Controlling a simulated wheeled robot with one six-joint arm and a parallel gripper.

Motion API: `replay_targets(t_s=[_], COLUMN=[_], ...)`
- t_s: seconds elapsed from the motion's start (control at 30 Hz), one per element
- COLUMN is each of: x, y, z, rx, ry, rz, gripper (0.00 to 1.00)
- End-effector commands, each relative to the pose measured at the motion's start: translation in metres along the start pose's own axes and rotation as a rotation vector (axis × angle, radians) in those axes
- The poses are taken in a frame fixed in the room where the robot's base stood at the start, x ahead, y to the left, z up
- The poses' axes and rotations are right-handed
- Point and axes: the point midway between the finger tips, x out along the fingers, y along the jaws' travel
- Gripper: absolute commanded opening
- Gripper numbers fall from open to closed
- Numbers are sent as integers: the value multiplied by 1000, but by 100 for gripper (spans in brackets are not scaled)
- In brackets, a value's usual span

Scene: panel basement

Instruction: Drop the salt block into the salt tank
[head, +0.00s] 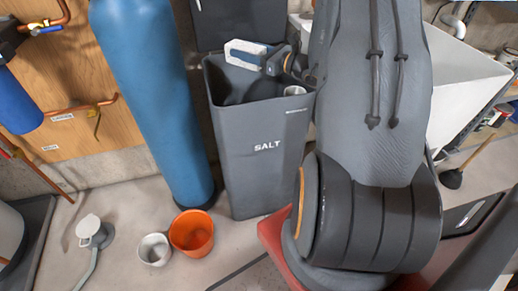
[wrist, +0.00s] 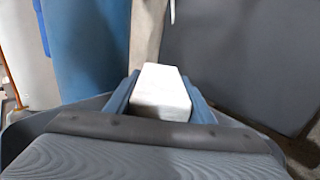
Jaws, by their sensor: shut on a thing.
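The salt tank (head: 262,165) is a tall dark grey bin marked SALT, standing open in the head view beside the blue cylinder. My gripper (head: 262,62) is over the tank's opening and shut on the white salt block (head: 240,53). The block sits at the height of the tank's rim or a little above it, near the back left of the opening. In the wrist view the salt block (wrist: 161,93) shows between the two blue-grey fingers. The tank's inside is partly hidden by my gripper and arm.
A tall blue cylinder (head: 152,95) stands close on the tank's left. An orange bucket (head: 192,233) and a small white cup (head: 154,249) are on the floor in front. A dark lid or panel (head: 238,22) is behind the tank. A white basin (head: 465,85) is at right.

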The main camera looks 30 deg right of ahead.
Motion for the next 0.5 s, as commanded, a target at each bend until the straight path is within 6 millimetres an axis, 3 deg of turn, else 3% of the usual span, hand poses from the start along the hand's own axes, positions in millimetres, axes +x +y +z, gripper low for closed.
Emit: replay_targets(t_s=[0.03, 0.13, 0.5], x=[0, 0, 0], y=[-1, 0, 0], z=[2, 2, 4], rx=[-2, -2, 0], ry=[-4, -3, 1], rz=[0, 0, 0], gripper=[53, 70, 70])
